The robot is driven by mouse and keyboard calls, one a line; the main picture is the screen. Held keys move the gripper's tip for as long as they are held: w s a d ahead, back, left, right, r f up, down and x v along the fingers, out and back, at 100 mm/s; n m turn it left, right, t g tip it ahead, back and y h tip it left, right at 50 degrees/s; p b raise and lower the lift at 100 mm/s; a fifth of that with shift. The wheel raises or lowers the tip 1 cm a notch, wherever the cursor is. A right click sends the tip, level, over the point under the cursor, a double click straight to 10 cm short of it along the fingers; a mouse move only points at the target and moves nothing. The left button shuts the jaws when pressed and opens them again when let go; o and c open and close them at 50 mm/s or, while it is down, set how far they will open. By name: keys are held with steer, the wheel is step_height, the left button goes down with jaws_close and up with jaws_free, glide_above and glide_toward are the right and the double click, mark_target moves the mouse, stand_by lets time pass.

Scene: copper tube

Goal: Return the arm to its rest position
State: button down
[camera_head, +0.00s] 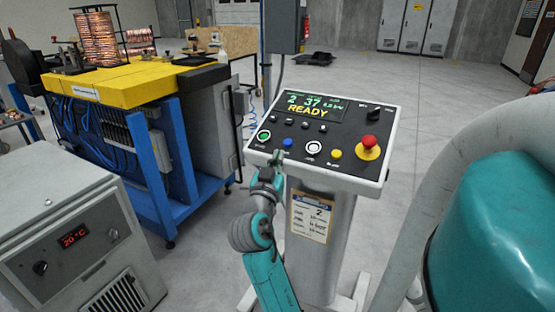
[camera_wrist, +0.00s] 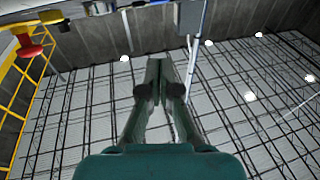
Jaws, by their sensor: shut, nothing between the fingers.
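My gripper (camera_head: 276,158) is at the front edge of the control console (camera_head: 370,186), in front of its lower left buttons. My teal arm (camera_head: 272,280) reaches up to it from the bottom of the head view. In the wrist view my gripper (camera_wrist: 157,62) points up toward the ceiling, its fingers together and nothing between them. The console's screen (camera_head: 310,105) reads READY. Its green button (camera_head: 264,135) and blue button (camera_head: 287,143) are close to the fingertips. I cannot tell whether the fingers touch the console.
A red mushroom button (camera_head: 370,142) stands on the console's right; it also shows in the wrist view (camera_wrist: 30,48). A grey chiller (camera_head: 75,240) is at the lower left. A yellow-topped bench (camera_head: 120,82) with copper coils (camera_head: 97,38) is behind it. Open floor lies beyond the console.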

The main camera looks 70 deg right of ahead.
steer(key=shift+f, duration=0.1)
stand_by(0.3)
steer(key=w+a+f+n+t+y, duration=0.1)
steer(key=a+f+n+t+y, duration=0.45)
steer(key=a+f, duration=0.6)
steer(key=w+a+f+n+t+y, duration=0.2)
steer(key=a+f+n+t+y, duration=0.4)
steer(key=a+f, duration=0.6)
steer(key=s+a+f+n+t+y, duration=0.1)
steer(key=s+a+f+n+y, duration=0.1)
steer(key=s+a, duration=0.4)
steer(key=s+a+f+n+y, duration=0.1)
steer(key=s+a+n+y, duration=0.2)
steer(key=a, duration=0.4)
steer(key=s+a+r+y, duration=0.1)
steer(key=s+a+y, duration=0.2)
steer(key=s, duration=1.1)
steer(key=a, duration=0.3)
steer(key=shift+r, duration=0.2)
